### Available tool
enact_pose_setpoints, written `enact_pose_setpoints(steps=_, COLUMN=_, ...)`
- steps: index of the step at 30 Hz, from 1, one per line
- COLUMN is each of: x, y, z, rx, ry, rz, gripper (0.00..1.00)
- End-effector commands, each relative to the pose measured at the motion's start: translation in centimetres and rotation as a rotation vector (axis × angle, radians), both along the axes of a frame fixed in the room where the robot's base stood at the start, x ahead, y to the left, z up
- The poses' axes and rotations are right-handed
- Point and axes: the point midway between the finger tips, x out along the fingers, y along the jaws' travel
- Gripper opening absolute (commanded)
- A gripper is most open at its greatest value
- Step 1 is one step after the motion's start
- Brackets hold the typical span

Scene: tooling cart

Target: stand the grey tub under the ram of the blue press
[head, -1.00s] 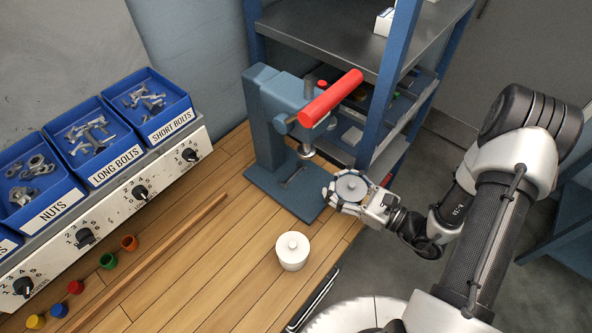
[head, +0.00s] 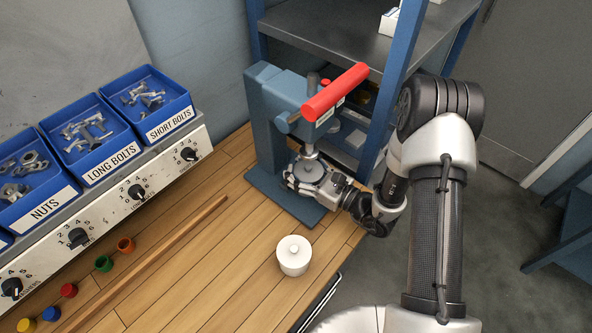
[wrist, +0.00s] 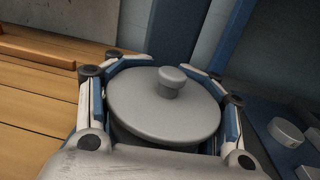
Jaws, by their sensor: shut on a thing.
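The blue press (head: 270,105) stands at the back of the bench, with a red handle (head: 335,92) and a ram (head: 311,151) above its base plate (head: 266,186). My gripper (head: 306,178) is shut on the grey tub (head: 312,170), which is at the ram in the head view, over the base plate. The wrist view shows the tub's round grey lid and knob (wrist: 170,84) between my fingers, looking roughly level. I cannot tell whether the tub's bottom touches the plate; my fingers hide its sides.
A white lidded tub (head: 293,256) stands on the bench in front of the press. Blue bolt bins (head: 160,126) and small coloured cups (head: 104,264) are at the left. A blue-framed shelf (head: 388,90) rises close behind and right of the press.

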Motion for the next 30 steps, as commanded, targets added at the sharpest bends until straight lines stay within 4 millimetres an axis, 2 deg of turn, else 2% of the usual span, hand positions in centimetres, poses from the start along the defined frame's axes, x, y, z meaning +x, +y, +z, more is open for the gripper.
enact_pose_setpoints(steps=2, x=0.01, y=-0.02, z=-0.96, rx=0.001, ry=0.0, rz=0.0, gripper=0.0)
enact_pose_setpoints(steps=13, x=0.0, y=-0.03, z=-1.26, rx=0.001, ry=-0.001, rz=0.0, gripper=0.0)
enact_pose_setpoints(steps=14, x=-0.01, y=-0.03, z=-1.31, rx=0.0, ry=0.0, rz=0.0, gripper=0.49)
enact_pose_setpoints(steps=27, x=-0.01, y=-0.03, z=-1.19, rx=0.0, ry=0.0, rz=0.0, gripper=0.79)
enact_pose_setpoints(steps=30, x=-0.01, y=-0.03, z=-1.19, rx=0.0, ry=0.0, rz=0.0, gripper=0.82)
